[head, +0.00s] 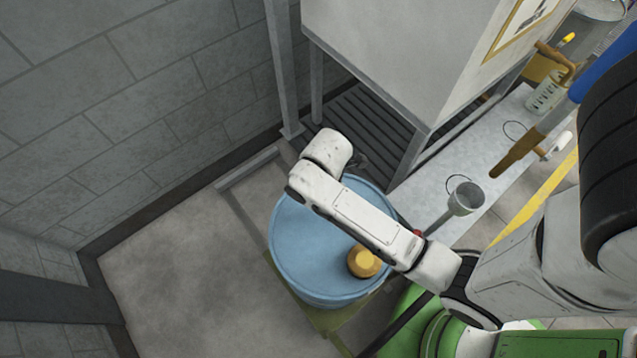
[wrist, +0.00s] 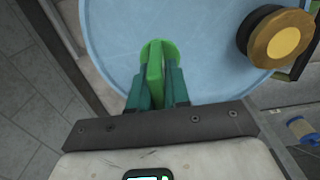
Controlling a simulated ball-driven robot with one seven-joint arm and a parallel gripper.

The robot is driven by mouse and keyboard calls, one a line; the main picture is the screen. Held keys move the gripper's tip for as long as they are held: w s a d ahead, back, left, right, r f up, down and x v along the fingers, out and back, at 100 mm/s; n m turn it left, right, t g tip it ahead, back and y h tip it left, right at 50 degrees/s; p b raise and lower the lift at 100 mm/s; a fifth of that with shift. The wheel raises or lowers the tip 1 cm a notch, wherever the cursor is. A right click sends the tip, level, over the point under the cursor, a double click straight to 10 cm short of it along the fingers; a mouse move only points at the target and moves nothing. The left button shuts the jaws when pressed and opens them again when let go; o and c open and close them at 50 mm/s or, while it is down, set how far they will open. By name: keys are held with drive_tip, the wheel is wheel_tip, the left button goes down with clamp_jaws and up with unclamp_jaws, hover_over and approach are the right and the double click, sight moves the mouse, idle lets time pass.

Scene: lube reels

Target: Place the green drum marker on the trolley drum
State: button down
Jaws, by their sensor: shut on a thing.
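The green drum marker (wrist: 156,72) is between the two teal fingers of my gripper (wrist: 157,88) in the wrist view. My gripper is shut on its upright middle part, and a round green part shows past the fingertips. The blue drum top (wrist: 205,35) fills the view behind the marker. I cannot tell whether the marker touches it. In the head view the blue drum (head: 305,255) stands under my arm on a yellowish trolley base (head: 325,318). My gripper and the marker are hidden there behind my arm.
A yellow-brown cap (head: 364,261) sits on the drum top near its front right edge; it also shows in the wrist view (wrist: 277,40). A grey cabinet (head: 390,60) stands behind the drum, and a grey funnel (head: 465,197) is to the right. The floor at left is clear.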

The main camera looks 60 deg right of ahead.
drive_tip(key=shift+w+a+f, duration=0.1)
drive_tip(key=shift+w+f, duration=0.7)
drive_tip(key=shift+f, duration=1.8)
drive_tip(key=shift+f, duration=0.15)
drive_tip(key=c, duration=1.1)
unclamp_jaws()
wheel_tip(320, 180, up, 12)
drive_tip(key=s+a+r+m+t, duration=0.1)
drive_tip(key=s+a+m, duration=0.2)
drive_tip(key=s+m, duration=0.5)
drive_tip(key=shift+a+m, duration=0.3)
drive_tip(key=shift+m, duration=2.7)
